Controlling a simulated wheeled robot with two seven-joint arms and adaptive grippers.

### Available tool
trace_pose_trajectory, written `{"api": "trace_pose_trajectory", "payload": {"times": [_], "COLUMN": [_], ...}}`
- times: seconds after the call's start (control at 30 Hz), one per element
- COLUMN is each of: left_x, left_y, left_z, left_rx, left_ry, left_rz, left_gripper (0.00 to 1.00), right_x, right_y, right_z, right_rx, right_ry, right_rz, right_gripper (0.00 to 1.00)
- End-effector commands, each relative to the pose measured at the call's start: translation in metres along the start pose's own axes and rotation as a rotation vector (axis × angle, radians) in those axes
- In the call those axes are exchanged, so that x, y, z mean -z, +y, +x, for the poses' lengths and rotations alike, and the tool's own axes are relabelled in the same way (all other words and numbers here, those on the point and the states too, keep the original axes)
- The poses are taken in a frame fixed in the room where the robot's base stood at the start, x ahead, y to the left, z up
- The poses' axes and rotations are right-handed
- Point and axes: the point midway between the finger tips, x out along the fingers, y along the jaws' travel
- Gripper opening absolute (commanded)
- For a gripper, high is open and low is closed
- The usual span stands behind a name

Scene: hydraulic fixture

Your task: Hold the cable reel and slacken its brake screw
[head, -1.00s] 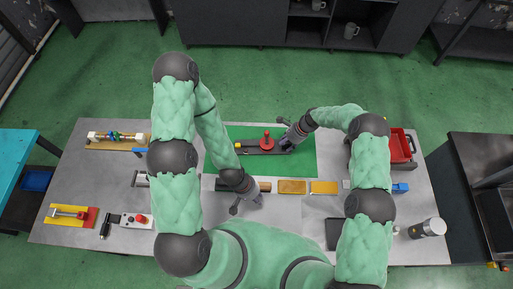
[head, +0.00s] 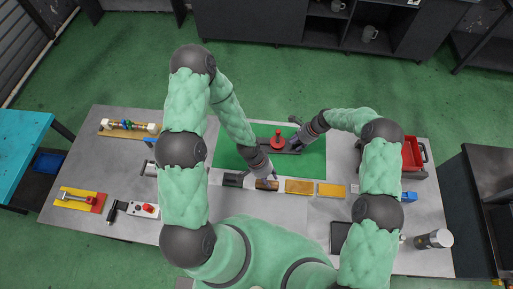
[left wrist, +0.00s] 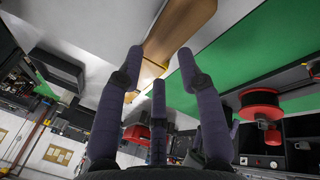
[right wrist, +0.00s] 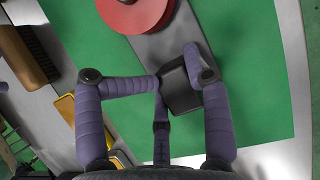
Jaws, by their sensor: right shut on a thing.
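The cable reel is a red disc with a red knob (head: 278,142) on a dark flat base on a green mat. It shows red in the right wrist view (right wrist: 135,12) and in the left wrist view (left wrist: 262,103). My right gripper (head: 302,142) is at the right end of the base. In the right wrist view its fingers (right wrist: 178,72) are closed on the dark block (right wrist: 181,95) at that end. My left gripper (head: 270,178) is open above a brown wooden-looking piece (left wrist: 170,35), in front of the mat. I cannot make out the brake screw.
Two yellow pieces (head: 299,187) lie in a row right of the left gripper, with a dark piece (head: 233,180) to its left. A red bin (head: 412,154) stands at the right. A control box (head: 143,210) lies at the left. Grey table shows in front.

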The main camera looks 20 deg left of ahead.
Motion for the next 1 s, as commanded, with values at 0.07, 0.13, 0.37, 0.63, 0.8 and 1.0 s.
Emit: {"api": "trace_pose_trajectory", "payload": {"times": [0.07,0.13,0.37,0.63,0.8,1.0], "left_x": [0.022,0.038,0.082,0.103,0.103,0.100], "left_y": [-0.018,-0.035,-0.098,-0.132,-0.138,-0.145], "left_z": [-0.004,-0.009,-0.037,-0.058,-0.051,-0.030], "left_rx": [0.026,0.058,0.199,0.288,0.293,0.292], "left_ry": [-0.017,-0.044,-0.160,-0.238,-0.246,-0.244], "left_rz": [0.151,0.286,0.639,0.788,0.799,0.797], "left_gripper": [0.37,0.37,0.37,0.37,0.37,0.37], "right_x": [0.001,0.001,0.001,0.001,0.001,0.001], "right_y": [0.002,0.002,0.003,0.003,0.004,0.004], "right_z": [0.002,0.002,0.003,0.003,0.004,0.004], "right_rx": [-0.004,-0.004,-0.005,-0.006,-0.007,-0.008], "right_ry": [0.000,0.000,0.000,0.000,-0.001,-0.001], "right_rz": [0.000,0.000,0.000,0.000,0.000,0.000], "right_gripper": [0.03,0.03,0.02,0.02,0.02,0.02]}}
